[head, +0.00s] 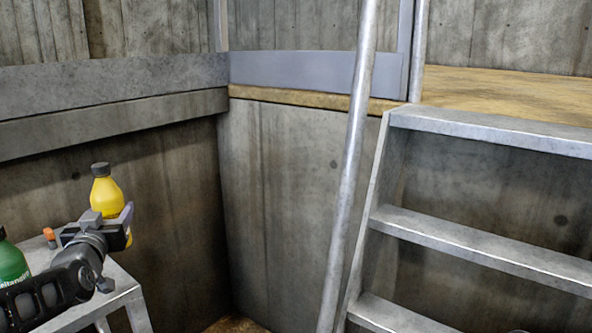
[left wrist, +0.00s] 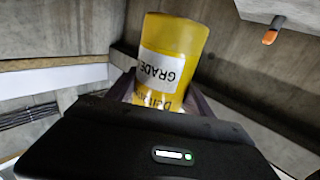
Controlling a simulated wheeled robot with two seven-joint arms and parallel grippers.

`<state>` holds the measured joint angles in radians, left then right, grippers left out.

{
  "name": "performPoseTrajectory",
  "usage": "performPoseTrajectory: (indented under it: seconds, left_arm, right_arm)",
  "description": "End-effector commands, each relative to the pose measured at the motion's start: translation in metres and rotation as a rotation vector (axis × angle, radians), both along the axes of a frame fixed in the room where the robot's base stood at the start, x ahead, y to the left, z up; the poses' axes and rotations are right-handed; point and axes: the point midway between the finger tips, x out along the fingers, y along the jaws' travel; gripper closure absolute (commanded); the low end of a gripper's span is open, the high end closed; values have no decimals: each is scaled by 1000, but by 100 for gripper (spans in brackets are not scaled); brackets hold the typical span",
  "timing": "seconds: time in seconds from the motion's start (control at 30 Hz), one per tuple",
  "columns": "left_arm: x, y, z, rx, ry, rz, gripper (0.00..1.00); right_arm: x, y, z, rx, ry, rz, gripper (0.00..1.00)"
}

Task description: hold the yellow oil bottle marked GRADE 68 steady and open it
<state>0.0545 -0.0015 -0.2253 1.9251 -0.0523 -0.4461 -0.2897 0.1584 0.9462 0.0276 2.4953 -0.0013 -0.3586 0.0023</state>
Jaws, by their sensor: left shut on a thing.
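The yellow oil bottle (head: 107,190) with a dark cap (head: 100,169) stands upright at the left of the head view. The cap is on the bottle. My left gripper (head: 110,217) is shut around the bottle's body, with a finger on each side. In the left wrist view the bottle (left wrist: 172,50) fills the gap between the fingers, and its white label (left wrist: 160,78) reads GRADE, upside down; the rest of the marking is cut off. The cap is out of sight in that view. My right gripper is not in view.
A small grey table (head: 122,287) stands below my left arm. A green bottle (head: 12,265) and a small orange-topped item (head: 49,234) are on it. Metal steps (head: 470,245) with a handrail (head: 350,160) rise at the right. Concrete walls close off the back.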

Motion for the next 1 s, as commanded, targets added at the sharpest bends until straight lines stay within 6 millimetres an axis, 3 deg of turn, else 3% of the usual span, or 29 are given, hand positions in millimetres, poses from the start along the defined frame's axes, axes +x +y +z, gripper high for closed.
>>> performPoseTrajectory:
  seconds: [0.27, 0.4, 0.5, 0.83, 0.9, 1.0]
  left_arm:
    - [-6, -90, -62, -1, 3, -216, 100]
    - [-20, -147, -99, -3, 3, -359, 100]
    - [-31, -178, -120, -4, 2, -437, 100]
    - [-56, -241, -173, -4, 1, -582, 100]
    - [-53, -240, -156, -4, -7, -569, 100]
    - [-51, -240, -147, -8, -11, -556, 100]
  right_arm:
    - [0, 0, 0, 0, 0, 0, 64]
    - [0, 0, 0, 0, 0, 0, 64]
    - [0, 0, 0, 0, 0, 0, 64]
    - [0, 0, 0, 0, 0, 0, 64]
    - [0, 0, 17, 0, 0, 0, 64]
    - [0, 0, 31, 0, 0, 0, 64]
